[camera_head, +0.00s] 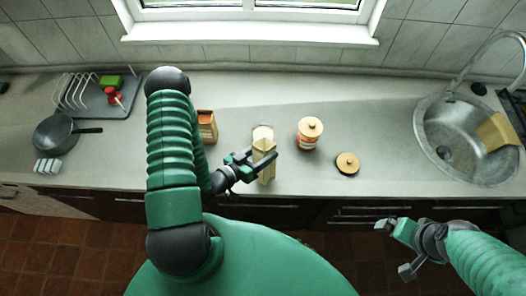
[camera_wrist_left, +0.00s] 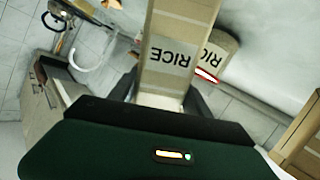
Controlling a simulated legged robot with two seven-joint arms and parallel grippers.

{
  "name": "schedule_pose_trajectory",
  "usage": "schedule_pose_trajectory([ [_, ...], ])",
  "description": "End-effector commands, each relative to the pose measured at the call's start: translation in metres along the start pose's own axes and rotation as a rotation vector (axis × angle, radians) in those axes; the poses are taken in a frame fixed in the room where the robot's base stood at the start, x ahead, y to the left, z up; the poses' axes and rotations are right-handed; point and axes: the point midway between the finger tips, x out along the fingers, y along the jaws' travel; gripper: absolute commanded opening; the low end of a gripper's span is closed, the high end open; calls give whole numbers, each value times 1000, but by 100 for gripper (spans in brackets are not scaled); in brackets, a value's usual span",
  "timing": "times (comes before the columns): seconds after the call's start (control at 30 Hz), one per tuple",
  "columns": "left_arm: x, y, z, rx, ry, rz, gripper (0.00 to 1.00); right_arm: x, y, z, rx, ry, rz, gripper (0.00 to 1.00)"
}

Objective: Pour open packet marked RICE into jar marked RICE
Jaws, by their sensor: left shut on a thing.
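My left gripper (camera_head: 268,161) is shut on a beige packet (camera_head: 267,174) above the counter's front part. In the left wrist view the packet (camera_wrist_left: 168,75) reads RICE, upside down in the picture. In the left wrist view this jar (camera_wrist_left: 222,50) shows part of the word RICE and a red band. The packet and jar lettering face nearly the same way up. No grains show falling. My right gripper (camera_head: 393,248) is open and empty, in front of the counter.
A round wooden lid (camera_head: 347,163) lies nearby. A brown packet (camera_head: 207,126) stands left, near my left arm. A sink (camera_head: 460,150) is far right; a dish rack (camera_head: 75,95) and pan (camera_head: 57,134) are left.

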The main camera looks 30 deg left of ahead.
Motion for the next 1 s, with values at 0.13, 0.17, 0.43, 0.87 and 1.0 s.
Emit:
schedule_pose_trajectory([
  [0.13,1,0,-2,-7,-6,1,0,-3,0,-1,0,0,0,100],
  [0.17,1,0,-2,-9,-8,1,0,-3,0,-1,0,0,0,100],
  [0.43,2,-1,-3,-25,-24,0,0,-7,0,-2,0,0,0,100],
  [0.87,2,-2,-6,-41,-39,0,0,-13,0,-3,0,0,0,100],
  [1.0,2,-2,-7,-44,-42,0,0,-15,0,-3,0,0,0,100],
])
